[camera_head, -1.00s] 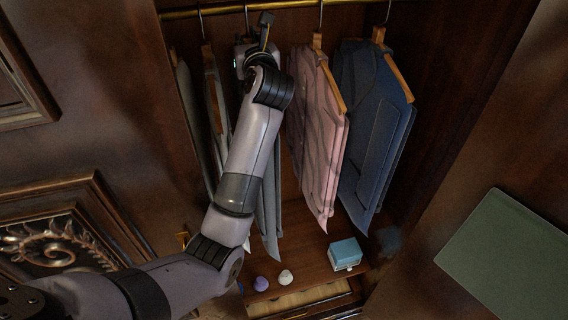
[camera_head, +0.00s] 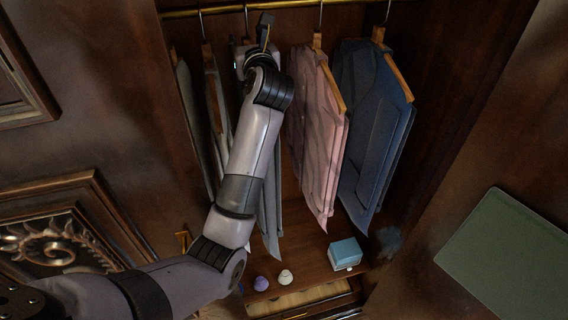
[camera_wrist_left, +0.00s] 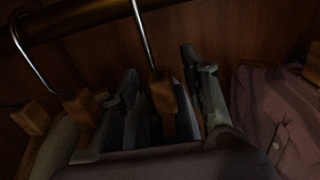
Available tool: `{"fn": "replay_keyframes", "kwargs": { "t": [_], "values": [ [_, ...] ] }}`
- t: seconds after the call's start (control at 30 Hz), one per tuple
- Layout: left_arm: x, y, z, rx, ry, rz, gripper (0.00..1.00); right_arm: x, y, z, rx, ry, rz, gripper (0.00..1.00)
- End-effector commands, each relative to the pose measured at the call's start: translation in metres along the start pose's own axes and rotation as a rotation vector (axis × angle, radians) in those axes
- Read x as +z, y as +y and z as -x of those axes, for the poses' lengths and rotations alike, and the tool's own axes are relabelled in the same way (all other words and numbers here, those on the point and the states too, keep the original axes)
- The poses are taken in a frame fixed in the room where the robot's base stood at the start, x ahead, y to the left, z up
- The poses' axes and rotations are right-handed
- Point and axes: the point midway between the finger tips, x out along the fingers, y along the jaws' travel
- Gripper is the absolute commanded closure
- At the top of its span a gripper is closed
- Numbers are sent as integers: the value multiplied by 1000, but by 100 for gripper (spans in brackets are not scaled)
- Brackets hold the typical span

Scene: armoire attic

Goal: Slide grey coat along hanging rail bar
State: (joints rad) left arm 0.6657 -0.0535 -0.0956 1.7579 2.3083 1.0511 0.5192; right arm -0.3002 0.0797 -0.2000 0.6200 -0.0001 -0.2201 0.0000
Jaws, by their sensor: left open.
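A grey coat (camera_head: 270,215) hangs in the armoire, mostly hidden behind my left arm in the head view. Its hook goes up to the brass hanging rail bar (camera_head: 285,4), which also shows dark in the left wrist view (camera_wrist_left: 75,20). My left gripper (camera_head: 252,45) is just below the rail at this coat's hanger. In the left wrist view the open fingers (camera_wrist_left: 165,95) stand on either side of the wooden hanger neck (camera_wrist_left: 165,105), with gaps visible. Another greyish garment (camera_head: 215,100) hangs to the left. My right gripper is out of view.
A pink shirt (camera_head: 318,130) and a dark blue garment (camera_head: 372,120) hang to the right of the gripper, with a gap before the pink one. Below are a blue box (camera_head: 345,252), a purple item (camera_head: 261,283) and a white item (camera_head: 286,277). Wooden side walls bound the space.

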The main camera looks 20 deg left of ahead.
Motion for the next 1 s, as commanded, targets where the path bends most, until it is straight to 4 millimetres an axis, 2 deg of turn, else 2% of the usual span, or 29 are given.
{"fn": "replay_keyframes", "kwargs": {
  "t": [0.27,0.7,1.0],
  "values": [
    [-4,0,3,0,8,-2,59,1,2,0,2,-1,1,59],
    [-2,-1,67,-2,4,0,59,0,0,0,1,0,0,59],
    [-1,0,74,1,2,-1,59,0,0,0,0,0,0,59]
  ]
}}
